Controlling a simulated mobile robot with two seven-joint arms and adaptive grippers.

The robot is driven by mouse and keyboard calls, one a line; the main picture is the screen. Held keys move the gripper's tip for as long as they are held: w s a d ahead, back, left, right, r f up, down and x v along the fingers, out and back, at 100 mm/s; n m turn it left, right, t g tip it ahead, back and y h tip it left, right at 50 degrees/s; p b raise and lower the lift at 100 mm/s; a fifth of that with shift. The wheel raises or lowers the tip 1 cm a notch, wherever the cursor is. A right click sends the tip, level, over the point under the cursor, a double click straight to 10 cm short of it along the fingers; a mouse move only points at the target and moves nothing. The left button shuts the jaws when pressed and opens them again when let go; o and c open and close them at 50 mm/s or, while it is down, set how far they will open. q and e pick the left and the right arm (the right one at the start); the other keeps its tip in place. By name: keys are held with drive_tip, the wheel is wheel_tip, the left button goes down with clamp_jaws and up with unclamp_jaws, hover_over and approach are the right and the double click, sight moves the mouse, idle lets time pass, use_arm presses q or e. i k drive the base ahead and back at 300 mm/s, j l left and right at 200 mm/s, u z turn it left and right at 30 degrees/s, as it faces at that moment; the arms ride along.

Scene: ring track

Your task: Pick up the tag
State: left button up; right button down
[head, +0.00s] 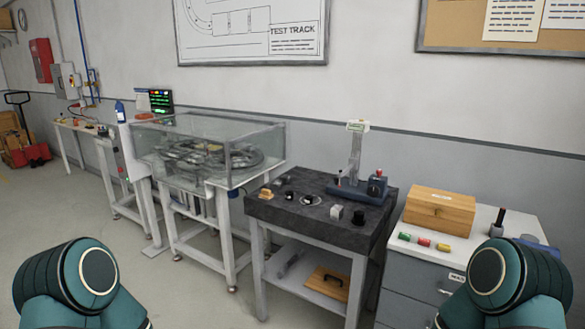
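I cannot clearly make out which thing is the tag. Three small coloured pieces lie in a row on the white-topped cabinet (412,221) at the right: a green piece (404,236), a red piece (424,242) and a yellow piece (443,247). They are too small to identify as tags. Teal links of my own arms show at the lower left and lower right. Neither of my grippers is in view, so I cannot see whether they hold anything.
A wooden box (440,210) stands behind the coloured pieces. A dark-topped table (275,213) left of the cabinet bears a stand (355,160) and several small parts. Further left is a glass-covered ring track (210,155). Open floor (60,220) lies at the left.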

sight(422, 241)
drive_tip(key=i+l+z, duration=0.2)
drive_tip(key=l, duration=0.2)
drive_tip(key=i+l+z, duration=0.15)
drive_tip(key=l, duration=0.2)
drive_tip(key=i+l+z, duration=0.2)
drive_tip(key=i+l, duration=0.1)
drive_tip(key=l, duration=0.05)
